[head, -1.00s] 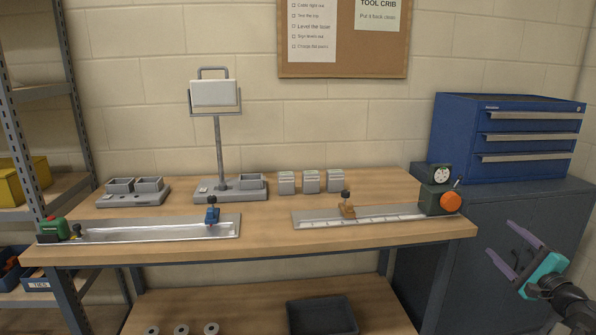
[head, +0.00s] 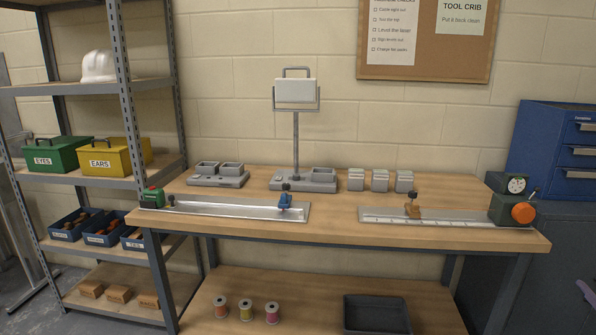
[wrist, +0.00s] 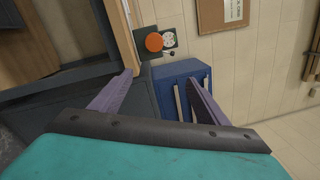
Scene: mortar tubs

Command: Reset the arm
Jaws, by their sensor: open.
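My gripper (wrist: 158,92) is open and empty in the wrist view, its two purple fingers spread apart. Beyond the fingers stand the blue drawer chest (wrist: 176,72) and the dark cabinet, with nothing between the jaws. In the head view only a small purple bit of the gripper shows at the lower right edge, clear of the workbench (head: 470,236).
The bench bears two metal rails, grey tubs (head: 207,168), a lamp-like stand (head: 296,140) and a green box with an orange knob (head: 523,213). A shelf rack (head: 130,95) stands at left. A black bin (head: 376,314) and spools sit on the lower shelf.

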